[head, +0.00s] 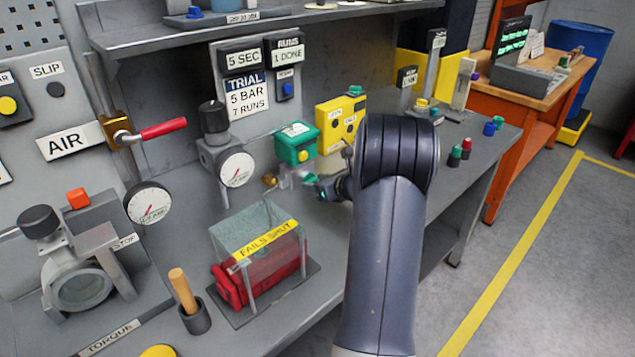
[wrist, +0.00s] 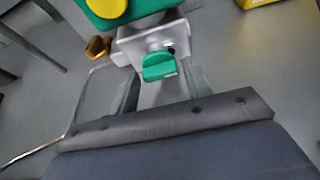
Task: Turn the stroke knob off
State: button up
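A small green knob (wrist: 158,66) sits on the front of a silver valve block (wrist: 150,45) under a green housing. In the head view the green knob (head: 309,179) shows at the side of the silver block (head: 290,174), below the green housing (head: 296,142). I cannot read a label naming it as the stroke knob. My gripper (wrist: 162,82) is open, with one finger on each side of the knob's lower part in the wrist view. A gap shows on both sides of the knob. In the head view my gripper (head: 325,187) is partly hidden by my arm.
A yellow box (head: 340,122) with buttons stands behind the green housing. A clear cover (head: 257,232) over a red actuator is at the front left. A gauge (head: 236,169) stands left of the valve. Small coloured knobs (head: 467,146) stand at the bench's right.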

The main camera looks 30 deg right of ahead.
jog(key=v, duration=1)
jog(key=shift+s+d+b, duration=0.15)
jog(key=shift+s+b, duration=0.15)
jog(key=shift+s, duration=0.1)
jog(key=shift+w, duration=0.15)
jog(key=x, duration=1)
jog(key=shift+w+p, duration=0.3)
jog(key=shift+p, duration=0.05)
jog(key=shift+f+b, duration=0.15)
jog(key=shift+b, duration=0.25)
jog(key=shift+a+n, duration=0.2)
jog(key=shift+n, duration=0.1)
jog(key=shift+r, duration=0.2)
jog(key=shift+r, duration=0.1)
